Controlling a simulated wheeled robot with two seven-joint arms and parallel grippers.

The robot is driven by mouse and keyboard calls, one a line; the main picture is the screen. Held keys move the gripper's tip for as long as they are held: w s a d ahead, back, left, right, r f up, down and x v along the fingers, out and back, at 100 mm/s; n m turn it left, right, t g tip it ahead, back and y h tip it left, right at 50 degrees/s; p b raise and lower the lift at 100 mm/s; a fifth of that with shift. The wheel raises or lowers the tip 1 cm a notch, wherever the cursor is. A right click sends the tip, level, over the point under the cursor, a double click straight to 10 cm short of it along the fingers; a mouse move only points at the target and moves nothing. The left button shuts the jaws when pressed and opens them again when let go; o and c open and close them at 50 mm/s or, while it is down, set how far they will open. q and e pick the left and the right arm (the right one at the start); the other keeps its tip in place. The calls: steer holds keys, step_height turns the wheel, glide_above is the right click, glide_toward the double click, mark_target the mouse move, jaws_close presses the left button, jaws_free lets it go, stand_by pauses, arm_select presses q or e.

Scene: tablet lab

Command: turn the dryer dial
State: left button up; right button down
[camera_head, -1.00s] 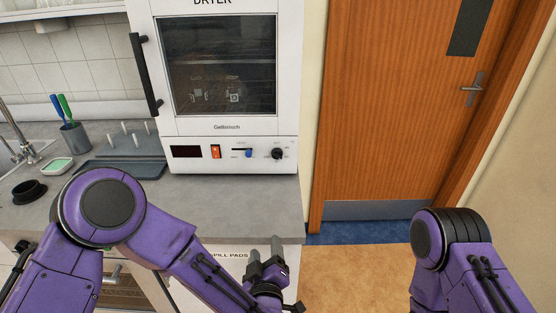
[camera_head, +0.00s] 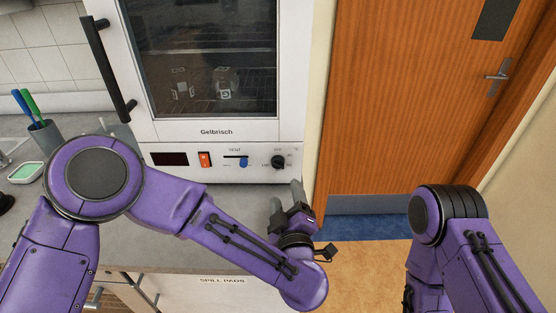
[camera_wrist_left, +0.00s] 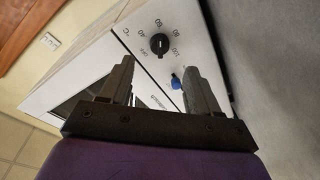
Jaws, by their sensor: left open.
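The white dryer (camera_head: 222,132) stands on the counter with its door closed. Its black round dial (camera_head: 278,162) is at the right of the control strip, beside a blue slider knob (camera_head: 243,162). In the left wrist view the dial (camera_wrist_left: 159,44) shows numbers around it, ahead of the fingers, and the blue knob (camera_wrist_left: 176,82) is nearer, between the fingertips. My left gripper (camera_head: 285,192) is open and empty, just below and in front of the dial, not touching it. It also shows in the left wrist view (camera_wrist_left: 158,72). My right gripper is out of view; only its arm shows.
An orange switch (camera_head: 204,160) and a dark display (camera_head: 170,159) sit left on the strip. A pen cup (camera_head: 45,138) and a green-filled dish (camera_head: 25,173) stand left. A wooden door (camera_head: 400,100) is right.

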mark_target(279, 168)
arm_select(q)
steer(key=w+p, duration=0.1)
steer(key=w, duration=0.2)
steer(key=w+a+p, duration=0.1)
steer(key=w, duration=0.5)
steer(key=shift+w+a+r+p, duration=0.15)
steer(key=shift+w+a+p, duration=0.05)
steer(key=shift+a+p, duration=0.2)
steer(key=shift+d+r, duration=0.1)
steer(key=shift+d, duration=0.05)
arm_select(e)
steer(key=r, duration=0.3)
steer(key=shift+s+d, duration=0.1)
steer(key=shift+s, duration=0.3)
arm_select(q)
steer(key=c, duration=1)
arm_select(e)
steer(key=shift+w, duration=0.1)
